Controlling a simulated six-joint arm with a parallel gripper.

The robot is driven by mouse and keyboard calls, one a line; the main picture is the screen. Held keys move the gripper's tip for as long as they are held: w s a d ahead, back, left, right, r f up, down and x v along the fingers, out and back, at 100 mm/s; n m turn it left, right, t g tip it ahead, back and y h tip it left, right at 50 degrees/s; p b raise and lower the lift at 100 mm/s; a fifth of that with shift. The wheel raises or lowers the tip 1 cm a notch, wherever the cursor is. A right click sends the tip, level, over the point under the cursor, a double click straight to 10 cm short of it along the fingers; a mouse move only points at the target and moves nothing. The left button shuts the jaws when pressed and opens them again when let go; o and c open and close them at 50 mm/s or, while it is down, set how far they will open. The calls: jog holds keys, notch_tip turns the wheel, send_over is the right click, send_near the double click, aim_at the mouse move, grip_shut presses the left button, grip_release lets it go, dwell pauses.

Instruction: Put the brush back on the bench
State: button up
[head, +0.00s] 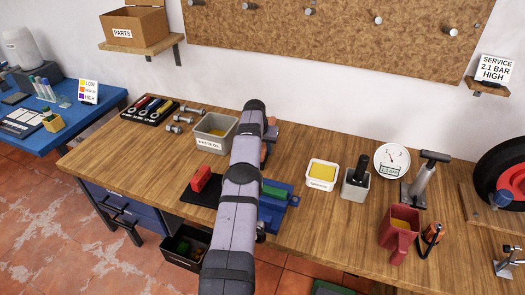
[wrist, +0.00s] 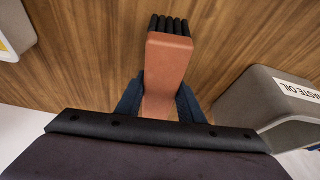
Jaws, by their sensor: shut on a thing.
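The brush (wrist: 168,62) has a flat reddish-brown body and black bristles. In the wrist view my gripper (wrist: 160,98) is shut on its body, one dark blue finger on each side. The bristles point away from my gripper, over the wooden bench (wrist: 85,45). I cannot tell whether the bristles touch the wood. In the head view my arm hides most of the gripper and brush; a small reddish-brown part of the brush (head: 265,152) shows just right of the arm. The bench top (head: 330,222) spans that view.
A grey waste oil bin (head: 214,130) stands close left of my arm; it also shows in the wrist view (wrist: 262,100). A red block (head: 201,179) on a black mat and a blue vise (head: 275,208) flank the arm. A white tub (head: 322,174) stands to the right.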

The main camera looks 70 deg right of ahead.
jog(key=shift+f, duration=0.15)
jog(key=o, duration=1)
jog(key=shift+f+b, duration=0.15)
jog(key=shift+b, duration=0.65)
jog(key=b+v, duration=0.2)
jog(key=shift+b, duration=0.4)
jog(key=shift+d+b+v, duration=0.15)
jog(key=shift+b+v, duration=0.15)
jog(key=shift+v, duration=1.1)
jog(key=shift+d+b+v, duration=0.15)
jog(key=shift+b+v, duration=0.15)
jog(key=shift+v, duration=1.1)
jog(key=shift+s, duration=0.1)
